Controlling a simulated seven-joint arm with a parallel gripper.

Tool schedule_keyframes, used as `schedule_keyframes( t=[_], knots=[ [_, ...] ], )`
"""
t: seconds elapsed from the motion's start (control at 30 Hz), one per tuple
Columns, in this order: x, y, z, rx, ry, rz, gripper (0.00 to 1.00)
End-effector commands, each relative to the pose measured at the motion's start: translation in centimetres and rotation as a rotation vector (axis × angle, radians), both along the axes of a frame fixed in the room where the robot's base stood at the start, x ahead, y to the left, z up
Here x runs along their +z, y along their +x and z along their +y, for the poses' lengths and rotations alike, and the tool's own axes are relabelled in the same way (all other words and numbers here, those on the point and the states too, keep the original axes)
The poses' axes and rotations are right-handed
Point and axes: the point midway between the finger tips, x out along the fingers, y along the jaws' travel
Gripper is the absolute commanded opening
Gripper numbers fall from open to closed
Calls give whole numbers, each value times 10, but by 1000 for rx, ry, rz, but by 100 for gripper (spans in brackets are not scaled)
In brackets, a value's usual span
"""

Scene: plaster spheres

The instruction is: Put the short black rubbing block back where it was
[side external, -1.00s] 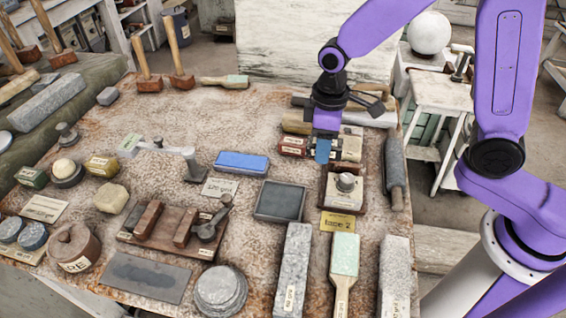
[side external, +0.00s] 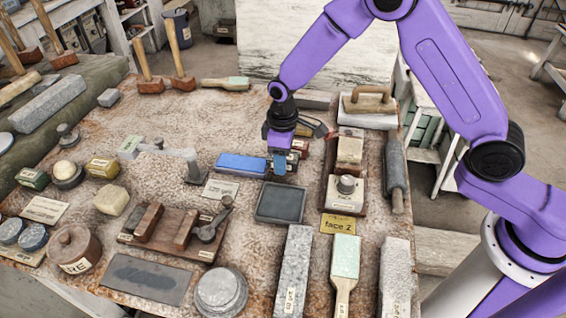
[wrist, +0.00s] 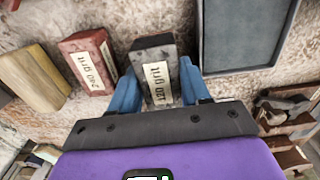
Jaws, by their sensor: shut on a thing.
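The black rubbing block (wrist: 153,57), dark with a pale "120 grit" label, is between the blue fingers of my gripper (wrist: 158,80) in the wrist view. My gripper is shut on it. In the side view my gripper (side external: 281,164) points down near the right end of a long blue block (side external: 242,164), behind the slate-grey tray (side external: 281,203). There the black block is mostly hidden by the fingers. I cannot tell whether it touches the table. A card with a grit label (side external: 220,188) lies left of the tray.
A red "240 grit" block (wrist: 88,60) and a tan block (wrist: 36,78) stand beside the held block in the wrist view. A wooden box with a knobbed weight (side external: 345,190) is to the right. A wooden-handled float (side external: 370,103) lies behind.

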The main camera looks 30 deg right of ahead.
Motion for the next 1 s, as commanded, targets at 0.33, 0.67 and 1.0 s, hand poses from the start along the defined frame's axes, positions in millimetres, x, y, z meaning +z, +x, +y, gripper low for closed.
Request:
schedule_keyframes(
  t=[0.33,0.67,1.0],
  knots=[
    [-21,-1,0,0,-1,1,2],
    [-24,-1,-1,0,-1,2,70],
    [-22,-1,-1,0,-1,2,72]
  ],
)
